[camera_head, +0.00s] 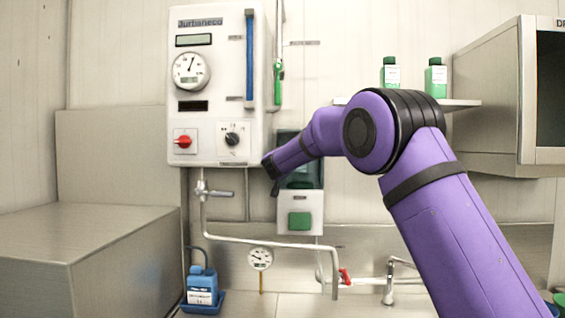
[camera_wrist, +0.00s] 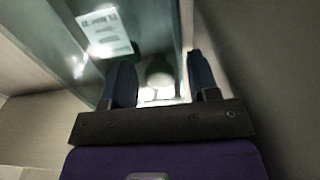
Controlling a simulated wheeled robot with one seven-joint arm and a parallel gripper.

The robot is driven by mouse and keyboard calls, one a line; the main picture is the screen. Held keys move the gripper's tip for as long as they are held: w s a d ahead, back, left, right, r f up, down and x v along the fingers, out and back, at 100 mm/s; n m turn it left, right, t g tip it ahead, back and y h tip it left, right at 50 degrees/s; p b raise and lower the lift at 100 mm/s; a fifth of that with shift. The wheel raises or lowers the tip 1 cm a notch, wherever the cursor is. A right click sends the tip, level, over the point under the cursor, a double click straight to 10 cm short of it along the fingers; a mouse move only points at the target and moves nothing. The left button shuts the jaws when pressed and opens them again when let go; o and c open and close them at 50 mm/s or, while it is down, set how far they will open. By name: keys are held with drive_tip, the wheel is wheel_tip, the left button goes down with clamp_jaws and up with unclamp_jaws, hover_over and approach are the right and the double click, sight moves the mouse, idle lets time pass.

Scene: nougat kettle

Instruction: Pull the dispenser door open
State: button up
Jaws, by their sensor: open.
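The dispenser (camera_head: 301,200) is a narrow pale wall box with a green square on its lower front. Its dark, glassy door (camera_head: 308,170) covers the upper part and is partly hidden by my wrist. My gripper (camera_head: 272,174) is at the door's left side in the head view. In the wrist view my gripper (camera_wrist: 159,62) is open, with its two dark fingers apart. A greenish glassy panel (camera_wrist: 85,55) with a white label lies on the left there, and a pale rounded shape shows between the fingers. I cannot tell whether the fingers touch the door.
A white control panel (camera_head: 215,85) with dials and a red knob hangs up left of the dispenser. A pipe (camera_head: 260,242) runs below it. A steel cabinet (camera_head: 490,95) is at the right.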

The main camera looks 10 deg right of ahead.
drive_tip(key=shift+w+d, duration=0.15)
drive_tip(key=shift+w, duration=0.2)
drive_tip(key=shift+c, duration=0.3)
clamp_jaws()
drive_tip(key=shift+s, duration=0.1)
